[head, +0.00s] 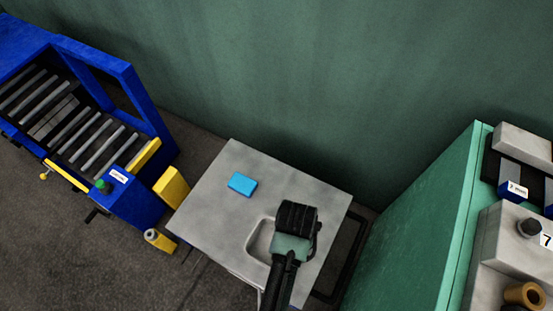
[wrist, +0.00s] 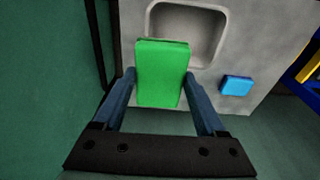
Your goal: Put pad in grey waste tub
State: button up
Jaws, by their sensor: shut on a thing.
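A green pad (wrist: 161,76) is in my gripper (wrist: 160,80), between its two blue-grey fingers in the wrist view. The gripper is shut on it. The pad's far end overlaps the near edge of a grey recessed basin (wrist: 216,40) in the picture; its height above the surface is hard to tell. In the head view my gripper (head: 297,218) is over the right part of the grey table, and the held pad is hidden there. The basin (head: 257,240) shows partly beside it. I cannot make out a separate grey waste tub.
A blue block (head: 242,184) lies on the grey table (head: 215,215), left of my gripper; it also shows in the wrist view (wrist: 236,86). A blue roller conveyor (head: 130,85) and yellow parts (head: 172,187) stand left. A green cabinet (head: 410,230) stands right. A green wall is behind.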

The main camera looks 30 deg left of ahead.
jog(key=a+f+b, duration=0.1)
jog(key=f+b, duration=0.3)
jog(key=f, duration=0.1)
jog(key=a+f+b, duration=0.2)
jog(key=f+b, duration=0.3)
jog(key=f, duration=0.1)
jog(key=s+a+f+b, duration=0.1)
jog(key=a+f+b, duration=0.1)
jog(key=f+b, duration=0.3)
jog(key=shift+f, duration=0.3)
jog(key=shift+f, duration=0.15)
jog(key=o, duration=1.1)
jog(key=shift+o, duration=0.2)
notch_tip(320, 180, up, 12)
jog(key=s+p, duration=0.1)
jog(key=p, duration=0.4)
jog(key=shift+s, duration=0.2)
